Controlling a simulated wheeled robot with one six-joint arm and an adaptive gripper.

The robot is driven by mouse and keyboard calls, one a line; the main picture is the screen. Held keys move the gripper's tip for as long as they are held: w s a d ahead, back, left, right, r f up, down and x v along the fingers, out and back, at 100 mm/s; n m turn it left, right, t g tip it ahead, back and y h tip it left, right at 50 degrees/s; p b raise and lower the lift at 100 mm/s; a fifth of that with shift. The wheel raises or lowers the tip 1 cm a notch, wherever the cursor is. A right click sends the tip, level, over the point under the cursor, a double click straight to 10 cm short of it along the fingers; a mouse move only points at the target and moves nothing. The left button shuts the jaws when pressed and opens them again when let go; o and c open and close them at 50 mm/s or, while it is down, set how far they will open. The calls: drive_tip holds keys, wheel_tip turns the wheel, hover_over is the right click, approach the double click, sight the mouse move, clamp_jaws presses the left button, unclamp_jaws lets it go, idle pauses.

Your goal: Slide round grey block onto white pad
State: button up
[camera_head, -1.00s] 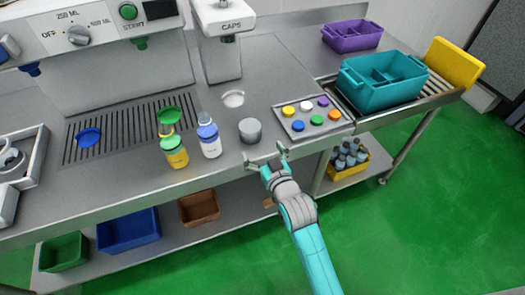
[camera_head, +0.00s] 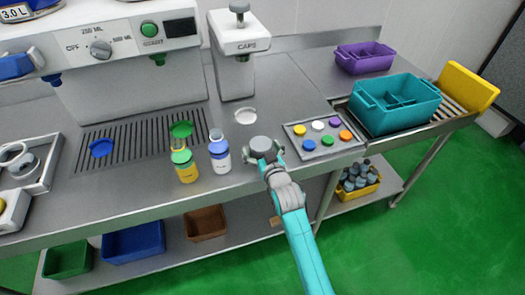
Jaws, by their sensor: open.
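The round grey block (camera_head: 262,144) stands on the steel counter near its front edge. The round white pad (camera_head: 245,116) lies on the counter just behind the block and slightly left; a strip of bare counter shows between them. My gripper (camera_head: 265,156) is open at the front of the block, with its fingers close at either side of it. Whether the fingers touch the block cannot be told. The gripper hides the block's lower front.
A white-and-blue bottle (camera_head: 220,156) and a yellow bottle with a green cap (camera_head: 185,167) stand left of the block. A tray of coloured caps (camera_head: 290,128) lies close on the right. The caps machine (camera_head: 237,75) stands behind the pad.

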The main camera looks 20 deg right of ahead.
sight(258, 137)
drive_tip(key=c, duration=1.3)
drive_tip(key=shift+w+r, duration=0.1)
drive_tip(key=shift+w, duration=0.75)
drive_tip(key=shift+c, duration=0.2)
drive_tip(key=shift+w+d+r, duration=0.1)
drive_tip(key=shift+w+r, duration=0.2)
drive_tip(key=shift+w, duration=0.35)
drive_tip(key=shift+w+r, duration=0.3)
drive_tip(key=shift+w, duration=0.35)
drive_tip(key=o, duration=1.3)
drive_tip(key=shift+o, duration=0.2)
drive_tip(key=shift+s+f, duration=0.45)
drive_tip(key=shift+s, duration=0.4)
drive_tip(key=s, duration=1.9)
